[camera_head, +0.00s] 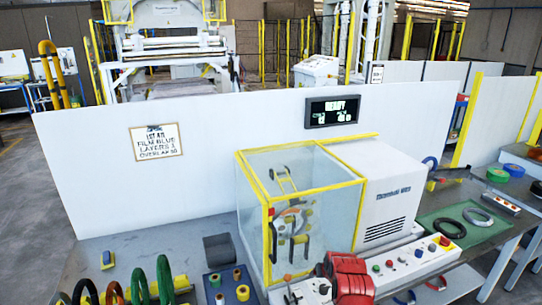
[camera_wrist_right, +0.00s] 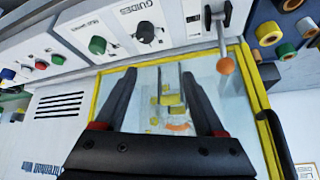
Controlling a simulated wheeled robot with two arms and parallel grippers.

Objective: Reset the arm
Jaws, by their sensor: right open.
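My right gripper (camera_wrist_right: 160,74) is open and empty in the right wrist view, its two black fingers apart. Between and beyond them is the clear guard (camera_wrist_right: 210,85) with a yellow frame, which also shows in the head view (camera_head: 340,215). A lever with an orange ball (camera_wrist_right: 225,66) is right of the fingers, over the guard's edge. In the head view a red and black part (camera_head: 347,278), seemingly my right arm, is in front of the guard, above the control panel. Its fingers cannot be made out there. My left gripper is in neither view.
The white machine housing (camera_head: 392,200) adjoins the guard. The control panel (camera_head: 410,258) has knobs and buttons. Coloured coils (camera_head: 140,281) stand at front left.

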